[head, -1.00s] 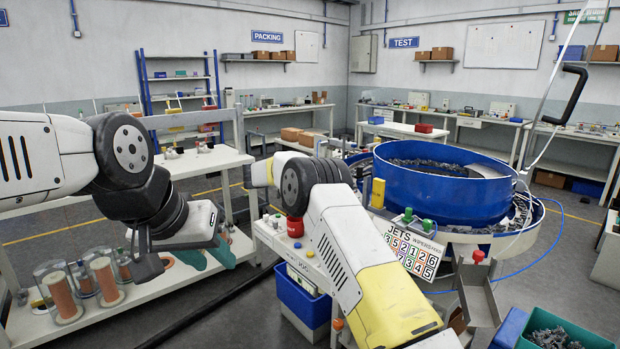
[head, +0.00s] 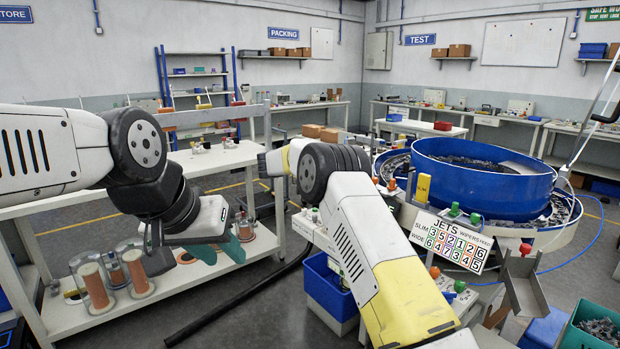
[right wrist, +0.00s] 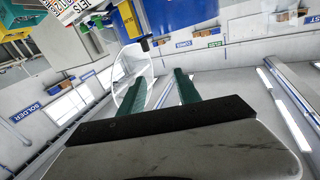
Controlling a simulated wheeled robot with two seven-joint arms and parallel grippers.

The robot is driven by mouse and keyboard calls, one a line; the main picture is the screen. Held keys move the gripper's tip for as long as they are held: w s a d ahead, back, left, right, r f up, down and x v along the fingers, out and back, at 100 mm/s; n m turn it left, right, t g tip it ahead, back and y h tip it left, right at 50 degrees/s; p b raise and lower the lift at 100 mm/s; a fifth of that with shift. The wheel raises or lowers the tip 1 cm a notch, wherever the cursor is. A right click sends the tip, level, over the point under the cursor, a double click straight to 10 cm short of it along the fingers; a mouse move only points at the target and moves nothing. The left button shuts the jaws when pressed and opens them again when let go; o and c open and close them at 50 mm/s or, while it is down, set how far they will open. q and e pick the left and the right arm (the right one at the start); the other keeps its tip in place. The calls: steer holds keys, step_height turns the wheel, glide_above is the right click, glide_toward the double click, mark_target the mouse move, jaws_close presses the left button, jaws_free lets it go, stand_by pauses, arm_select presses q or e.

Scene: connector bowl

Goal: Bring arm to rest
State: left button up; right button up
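My left arm comes in from the left in the head view, bent at a dark joint. Its left gripper (head: 218,254) hangs low over the gap by the white bench, with two teal fingers apart and nothing seen between them. My right arm (head: 355,235) rises from the bottom of the head view and bends at a dark round joint; its gripper is hidden there. In the right wrist view my right gripper (right wrist: 160,80) has two green fingers apart and empty, with walls and shelves far beyond.
A blue feeder bowl (head: 480,190) with dark parts stands right of my right arm. A number sign (head: 450,240), a metal chute (head: 522,285), a blue bin (head: 328,285) and a green bin (head: 590,330) are near. A white bench (head: 215,160) with spools is left. Grey floor lies between.

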steer(key=w+d+r+n+t+y, duration=0.1)
steer(key=w+r+n+t+y, duration=0.15)
steer(key=r+t, duration=0.4)
steer(key=w+d+r+n+t+y, duration=0.1)
steer(key=w+r+t+y, duration=0.15)
steer(key=r, duration=0.65)
steer(key=s+a+r+n+t+y, duration=0.3)
steer(key=s+r+n+t+y, duration=0.2)
steer(key=s+r+n+y, duration=0.4)
steer(key=s+a+f+n+g+y, duration=0.1)
steer(key=s+f+n+g+y, duration=0.25)
steer(key=s, duration=0.55)
steer(key=s+a+f+g+y, duration=0.1)
steer(key=s+f+g+y, duration=0.1)
steer(key=s+f+y, duration=0.35)
steer(key=s+d+f+g+h, duration=0.1)
steer(key=s+f+g, duration=0.1)
steer(key=s+f, duration=0.4)
steer(key=s+d+f+g+h, duration=0.1)
steer(key=s+d+f+g, duration=0.1)
steer(key=s+f, duration=0.4)
steer(key=s+d+f+g+h, duration=0.1)
steer(key=s+f+g, duration=0.2)
steer(key=s, duration=1.1)
step_height(320, 180, down, 3)
steer(key=shift+s+d+r, duration=0.1)
steer(key=shift+s+d, duration=0.15)
steer(key=shift+d, duration=0.15)
